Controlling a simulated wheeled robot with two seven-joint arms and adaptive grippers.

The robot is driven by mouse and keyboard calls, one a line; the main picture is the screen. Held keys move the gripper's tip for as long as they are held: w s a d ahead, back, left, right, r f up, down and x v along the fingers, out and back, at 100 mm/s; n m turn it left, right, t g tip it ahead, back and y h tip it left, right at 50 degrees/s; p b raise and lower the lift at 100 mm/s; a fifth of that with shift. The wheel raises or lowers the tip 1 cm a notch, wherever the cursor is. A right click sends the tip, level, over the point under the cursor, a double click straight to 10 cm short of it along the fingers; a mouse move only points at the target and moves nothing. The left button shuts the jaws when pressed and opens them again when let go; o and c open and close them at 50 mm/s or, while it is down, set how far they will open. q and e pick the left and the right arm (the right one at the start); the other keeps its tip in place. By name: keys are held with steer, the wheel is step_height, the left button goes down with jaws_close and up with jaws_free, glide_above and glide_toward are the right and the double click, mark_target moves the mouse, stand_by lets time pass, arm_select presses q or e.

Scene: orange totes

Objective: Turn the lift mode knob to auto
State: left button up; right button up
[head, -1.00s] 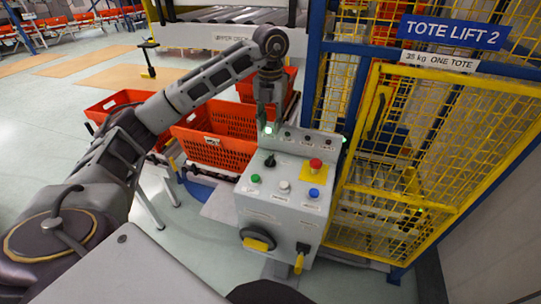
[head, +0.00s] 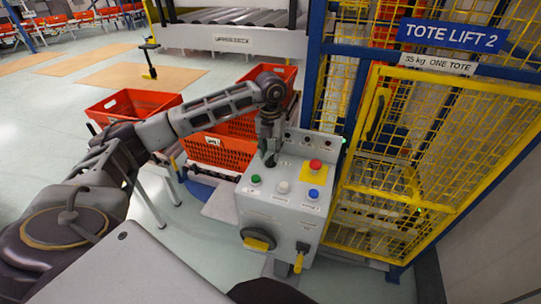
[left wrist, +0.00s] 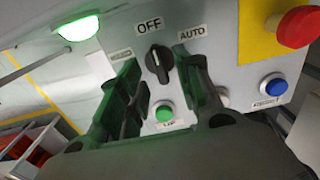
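The lift mode knob (left wrist: 157,62) is black and sits on the grey control box (head: 280,225), below the OFF label (left wrist: 150,25). Its handle looks turned roughly toward OFF. The AUTO label (left wrist: 192,33) is to its upper right, and a blurred label is to its left. My left gripper (head: 268,155) is just over the box's top panel at the knob. In the left wrist view its fingers (left wrist: 160,80) are apart, one on each side of the knob, with gaps showing. I cannot tell any contact. My right gripper is not in view.
Close to the knob are a green button (left wrist: 164,113), a blue button (left wrist: 272,87) and a red emergency stop (left wrist: 298,27). A yellow mesh gate (head: 400,170) stands right of the box. Orange totes (head: 215,152) lie behind and left of it.

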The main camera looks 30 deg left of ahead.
mark_target(270, 161)
arm_select(q)
steer(key=shift+f, duration=1.4)
jaws_close()
